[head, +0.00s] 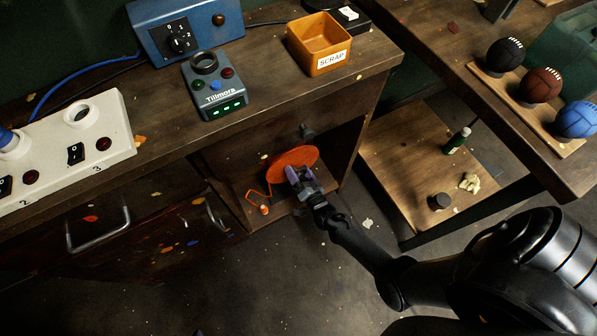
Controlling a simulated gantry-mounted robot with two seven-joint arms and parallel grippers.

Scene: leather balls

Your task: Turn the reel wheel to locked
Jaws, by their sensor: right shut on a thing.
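The orange reel wheel (283,161) sits under the bench, in the open bay beside the drawers. A thin orange cord or bracket hangs at its left, with a small orange-and-white piece (264,209) below. My right gripper (298,174) reaches in from the lower right and is shut at the wheel's front, where a purple-grey part shows at its fingers. The fingers and the gripper cover the wheel's lower right, so the exact grip and any lock marking are hidden. My left gripper is not in the picture.
The bench top above holds an orange SCRAP bin (319,45), a Tillmora device (214,85), a blue box (184,27) and a white switch panel (62,150). A drawer handle (98,231) juts out at left. A low shelf (415,165) and table with three balls stand right.

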